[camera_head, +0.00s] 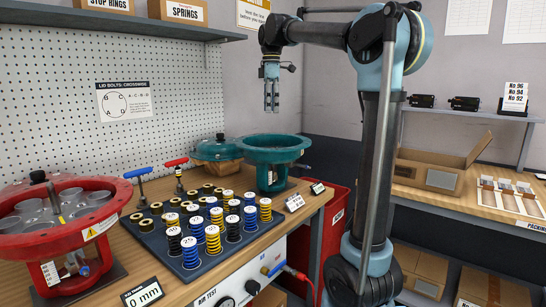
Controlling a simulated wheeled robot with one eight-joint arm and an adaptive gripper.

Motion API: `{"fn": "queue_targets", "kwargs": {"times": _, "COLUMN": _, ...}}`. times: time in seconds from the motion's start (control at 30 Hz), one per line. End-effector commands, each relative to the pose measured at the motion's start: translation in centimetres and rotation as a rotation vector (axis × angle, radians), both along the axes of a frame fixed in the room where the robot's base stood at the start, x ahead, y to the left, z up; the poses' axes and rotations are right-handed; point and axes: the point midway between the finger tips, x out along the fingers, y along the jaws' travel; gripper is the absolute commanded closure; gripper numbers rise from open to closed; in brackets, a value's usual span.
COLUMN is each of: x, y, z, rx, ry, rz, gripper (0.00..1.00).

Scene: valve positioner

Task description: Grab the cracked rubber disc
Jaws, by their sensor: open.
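My gripper (271,104) hangs from my arm with its fingers pointing down. It is open and empty, well above the teal flanged housing (298,147) at the far right end of the bench. I cannot make out a cracked rubber disc. The inside of the teal housing shows only as dark shade behind its rim, so what lies in it cannot be told. A teal lid (212,150) sits on a wooden block (221,167) left of the housing.
A blue tray (153,240) holds several black, blue and yellow springs and brass-coloured rings. A red housing (72,222) stands at left. Two T-handled tools (175,162) stand upright behind the tray. A red bin (334,215) is beside the bench. A pegboard wall rises behind.

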Motion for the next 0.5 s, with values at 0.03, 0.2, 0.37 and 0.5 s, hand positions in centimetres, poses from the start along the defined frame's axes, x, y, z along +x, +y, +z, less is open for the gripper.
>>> {"fn": "queue_targets", "kwargs": {"times": 0.03, "x": 0.0, "y": 0.0, "z": -0.9, "rx": 0.000, "ry": 0.000, "rz": -0.001, "gripper": 0.49}}
{"fn": "queue_targets", "kwargs": {"times": 0.2, "x": -0.1, "y": -0.1, "z": -3.9, "rx": 0.000, "ry": 0.000, "rz": -0.002, "gripper": 0.49}}
{"fn": "queue_targets", "kwargs": {"times": 0.37, "x": -0.1, "y": -0.1, "z": -6.7, "rx": 0.000, "ry": 0.000, "rz": -0.003, "gripper": 0.49}}
{"fn": "queue_targets", "kwargs": {"times": 0.5, "x": -0.1, "y": -0.1, "z": -8.9, "rx": 0.000, "ry": 0.000, "rz": -0.003, "gripper": 0.49}}
